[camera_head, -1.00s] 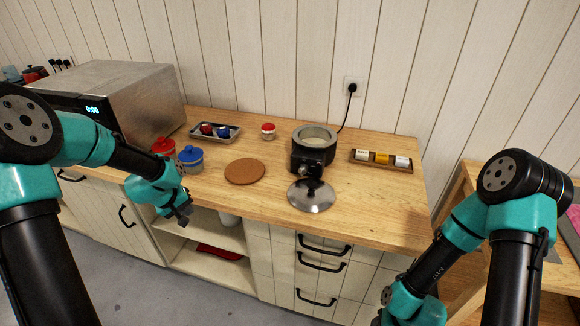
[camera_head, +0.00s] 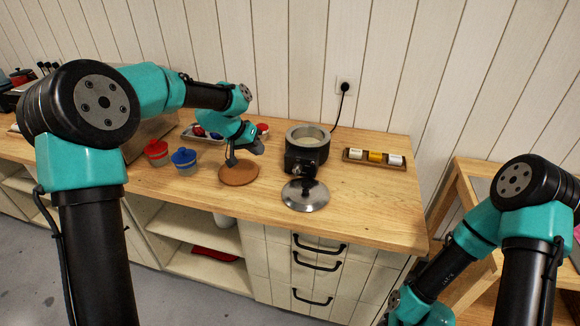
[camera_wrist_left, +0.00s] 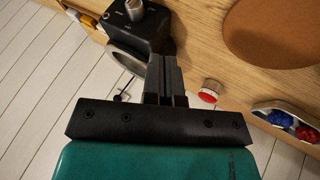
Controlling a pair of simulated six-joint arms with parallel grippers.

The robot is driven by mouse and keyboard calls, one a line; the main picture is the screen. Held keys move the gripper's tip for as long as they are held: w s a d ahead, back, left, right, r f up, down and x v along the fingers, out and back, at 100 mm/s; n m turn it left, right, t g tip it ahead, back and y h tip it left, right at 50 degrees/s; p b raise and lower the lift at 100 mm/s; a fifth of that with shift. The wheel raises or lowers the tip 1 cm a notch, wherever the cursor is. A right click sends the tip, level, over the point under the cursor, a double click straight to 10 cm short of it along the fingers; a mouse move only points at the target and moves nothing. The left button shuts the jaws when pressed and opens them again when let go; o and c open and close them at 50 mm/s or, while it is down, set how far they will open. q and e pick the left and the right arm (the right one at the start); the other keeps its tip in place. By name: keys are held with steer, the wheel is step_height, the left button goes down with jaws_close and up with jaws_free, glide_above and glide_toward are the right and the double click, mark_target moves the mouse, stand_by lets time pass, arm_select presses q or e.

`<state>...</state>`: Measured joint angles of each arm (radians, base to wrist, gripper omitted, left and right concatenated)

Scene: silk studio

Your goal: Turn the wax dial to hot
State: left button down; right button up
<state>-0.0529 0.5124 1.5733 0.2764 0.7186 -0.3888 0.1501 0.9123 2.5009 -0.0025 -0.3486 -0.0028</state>
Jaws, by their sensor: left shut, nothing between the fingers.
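The black wax warmer (camera_head: 306,160) stands on the wooden counter with pale wax in its pot. Its grey dial (camera_wrist_left: 135,9) shows at the top of the left wrist view, on the black control box, with small pale marks beside it. The dial's setting is too small to read. My left gripper (camera_head: 258,148) is shut and empty, above the counter left of the warmer and apart from it. Its closed fingers (camera_wrist_left: 164,75) point towards the control box side in the left wrist view. My right arm shows at the lower right; its fingers are outside the frame.
A metal lid (camera_head: 305,195) lies in front of the warmer. A cork mat (camera_head: 238,173) lies below my left gripper. Red (camera_head: 157,152) and blue (camera_head: 184,160) jars stand left. A wooden tray (camera_head: 374,164) of small jars sits right. The cord (camera_head: 338,115) runs to the wall.

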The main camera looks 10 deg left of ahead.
mark_target(297, 170)
arm_select(q)
steer(key=x, duration=1)
steer(key=shift+f, duration=0.15)
steer(key=d, duration=0.2)
steer(key=shift+s+d, duration=0.2)
steer(key=shift+d, duration=0.8)
